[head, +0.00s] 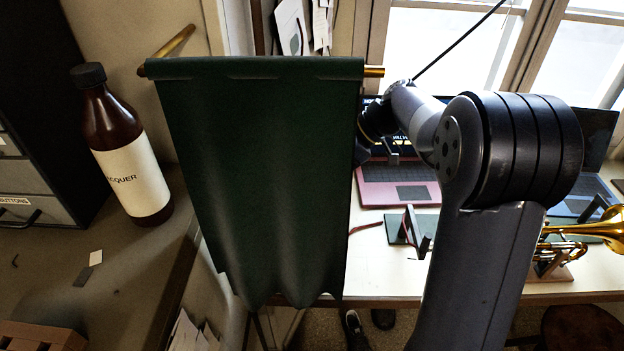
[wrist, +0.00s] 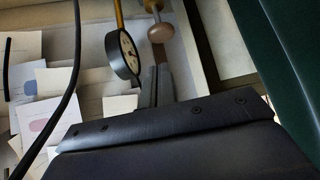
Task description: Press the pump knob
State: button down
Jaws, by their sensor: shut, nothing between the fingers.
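The wrist view shows a round brownish knob (wrist: 160,33) on a pale metal rod, which I take to be the pump knob. A round dial gauge (wrist: 124,53) on a brass-coloured stem is just left of it. My gripper (wrist: 158,68) is shut and empty, its dark fingertips close below the knob in the picture. I cannot tell whether they touch it. In the head view I cannot make out the knob, and my wrist is partly covered by the hanging dark green cloth (head: 262,170).
The green cloth also borders the wrist view on the right (wrist: 285,60). A brown lacquer bottle (head: 125,150) stands on the left bench. A pink laptop (head: 398,183) and a brass horn (head: 595,232) are on the right table. A black cable (wrist: 72,80) crosses the wrist view.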

jog(key=shift+v, duration=2.15)
